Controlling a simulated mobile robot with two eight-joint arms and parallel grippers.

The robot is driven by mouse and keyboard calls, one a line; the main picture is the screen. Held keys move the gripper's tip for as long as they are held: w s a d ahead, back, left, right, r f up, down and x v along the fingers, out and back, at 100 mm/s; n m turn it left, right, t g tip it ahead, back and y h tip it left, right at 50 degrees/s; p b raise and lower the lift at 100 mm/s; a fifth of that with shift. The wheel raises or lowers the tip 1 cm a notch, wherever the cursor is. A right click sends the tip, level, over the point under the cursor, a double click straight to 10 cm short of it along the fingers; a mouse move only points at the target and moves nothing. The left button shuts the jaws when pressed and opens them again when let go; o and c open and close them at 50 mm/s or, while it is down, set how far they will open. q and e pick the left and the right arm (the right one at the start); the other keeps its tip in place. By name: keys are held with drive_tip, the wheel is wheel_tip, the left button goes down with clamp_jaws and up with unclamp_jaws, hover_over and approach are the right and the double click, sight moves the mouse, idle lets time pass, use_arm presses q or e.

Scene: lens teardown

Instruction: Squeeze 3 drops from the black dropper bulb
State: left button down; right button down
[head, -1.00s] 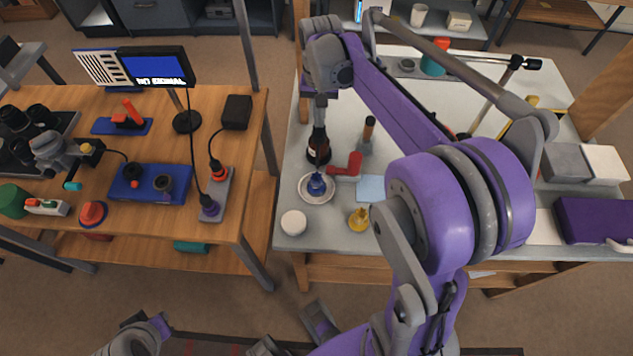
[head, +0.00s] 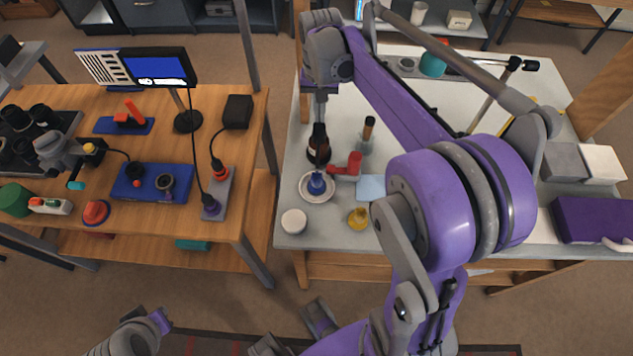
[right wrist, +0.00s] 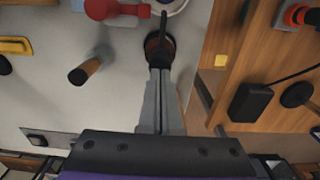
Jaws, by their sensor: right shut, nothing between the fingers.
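A dark amber bottle with a black top (head: 318,146), probably the one with the dropper bulb, stands on the grey bench. It also shows in the right wrist view (right wrist: 160,48). My right gripper (head: 321,112) points down at it, with its fingers (right wrist: 158,72) closed together and empty. The fingertips are at or just above the bottle's top; I cannot tell whether they touch it. A small blue object (head: 317,184) sits on a white dish (head: 304,193) in front of the bottle. My left gripper's fingers do not show.
A red object (head: 350,163), a brown-topped object (head: 367,130), a yellow bottle (head: 358,218) and a white round item (head: 293,222) stand close by. A pale blue pad (head: 371,188) lies beside them. A wooden bench (head: 255,190) with a display (head: 158,67) stands at left.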

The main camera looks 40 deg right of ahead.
drive_tip(key=shift+f, duration=0.15)
drive_tip(key=shift+f+b, duration=0.75)
drive_tip(key=shift+f, duration=0.45)
drive_tip(key=shift+r, duration=0.2)
drive_tip(key=shift+r+p, duration=0.95)
drive_tip(key=shift+r, duration=0.3)
drive_tip(key=shift+f, duration=0.25)
